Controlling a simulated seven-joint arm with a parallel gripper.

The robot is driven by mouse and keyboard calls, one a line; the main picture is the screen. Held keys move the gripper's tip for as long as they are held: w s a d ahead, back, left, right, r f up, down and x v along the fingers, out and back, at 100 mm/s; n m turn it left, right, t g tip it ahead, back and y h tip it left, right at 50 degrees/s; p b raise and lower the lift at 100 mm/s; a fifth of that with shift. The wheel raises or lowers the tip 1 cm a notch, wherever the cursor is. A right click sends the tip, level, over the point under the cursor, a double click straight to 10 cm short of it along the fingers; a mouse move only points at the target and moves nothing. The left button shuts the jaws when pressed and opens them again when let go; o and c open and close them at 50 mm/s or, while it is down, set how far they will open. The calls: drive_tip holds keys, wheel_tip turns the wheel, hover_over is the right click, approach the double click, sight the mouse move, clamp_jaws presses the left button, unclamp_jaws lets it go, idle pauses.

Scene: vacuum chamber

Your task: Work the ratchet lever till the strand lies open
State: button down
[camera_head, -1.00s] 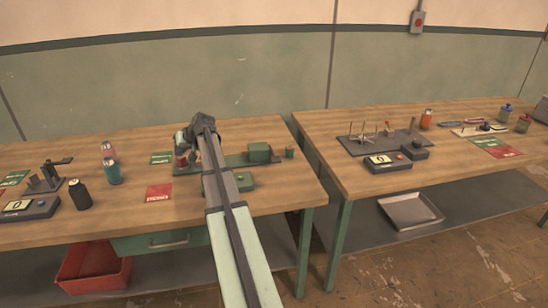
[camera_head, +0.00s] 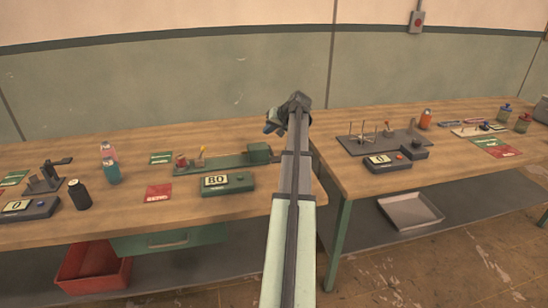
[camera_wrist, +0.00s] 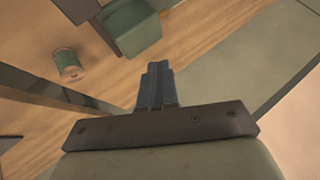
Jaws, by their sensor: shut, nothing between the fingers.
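A long green bench device (camera_head: 225,162) stands on the left table. Near its left end are a red part (camera_head: 181,161) and a short upright lever with a yellow tip (camera_head: 202,151). A green block (camera_head: 259,153) stands at its right end and also shows at the top of the wrist view (camera_wrist: 135,28). A green display box (camera_head: 228,183) in front reads 80. I cannot make out the strand. My gripper (camera_wrist: 157,85) is shut and empty. In the head view it is above the table, right of the green block and away from the lever.
A green spool (camera_wrist: 68,65) stands on the table near the green block. A pegged plate (camera_head: 385,140) is on the right table. A gap separates the tables.

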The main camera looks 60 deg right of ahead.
sight(276, 157)
drive_tip(key=shift+s+d+r, duration=0.1)
drive_tip(key=shift+s+d, duration=0.3)
drive_tip(key=shift+s, duration=0.25)
drive_tip(key=shift+s+d+r, duration=0.1)
drive_tip(key=shift+s+d, duration=0.25)
drive_tip(key=shift+s, duration=0.25)
drive_tip(key=shift+s+a+f, duration=0.1)
drive_tip(key=shift+f, duration=4.3)
drive_tip(key=shift+f, duration=0.25)
drive_tip(key=shift+f, duration=0.2)
